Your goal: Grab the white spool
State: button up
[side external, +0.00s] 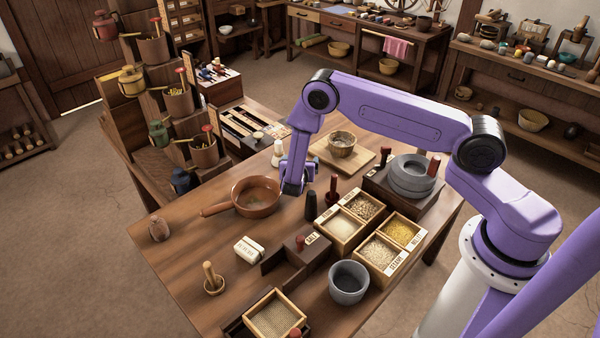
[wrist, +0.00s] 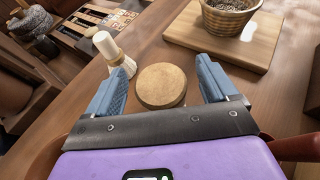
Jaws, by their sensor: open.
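A pale upright piece with a white cylindrical top and flared base, which looks like the white spool (wrist: 107,47), stands on the table just outside my left finger in the wrist view. It also shows in the side view (side external: 278,150), to the left of my gripper (side external: 294,188). In the wrist view my gripper (wrist: 162,68) is open, blue fingers spread. A round tan wooden disc (wrist: 161,86) lies between and beyond the fingers, apparently untouched. The side view hides this disc behind my gripper.
A wooden board (side external: 352,163) with a basket-like bowl (side external: 341,144) lies behind my gripper. Dark and red upright pieces (side external: 333,187), grain boxes (side external: 345,228) and grindstones (side external: 410,175) stand to the right.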

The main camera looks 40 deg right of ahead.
jog(key=c, duration=1.1)
jog(key=shift+o, duration=0.2)
jog(key=shift+r, duration=0.1)
